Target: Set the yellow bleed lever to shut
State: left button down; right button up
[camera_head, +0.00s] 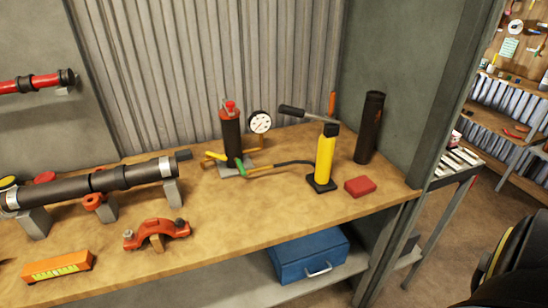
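A small yellow lever (215,155) shows low beside a dark pump cylinder (231,138) with a red top. It points out to the left of the cylinder, and part of it is hidden. I cannot tell its open or shut marks at this size. A green lever (240,166) is at the front right of the same base. A round white pressure gauge (260,122) stands just right of the cylinder. Neither of my grippers is in view.
The wooden bench (220,220) also holds a yellow cylinder (325,155), black tube (369,128), red block (360,187), red clamp (157,232), orange level (57,267) and a dark pipe (70,189) on stands. The bench front is partly clear. A blue toolbox (307,255) sits below.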

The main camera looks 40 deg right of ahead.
aim_at(208, 155)
jog(key=u, duration=0.45)
jog(key=k, duration=0.15)
jog(key=z, duration=1.75)
jog(key=i, duration=0.6)
jog(key=u, duration=0.35)
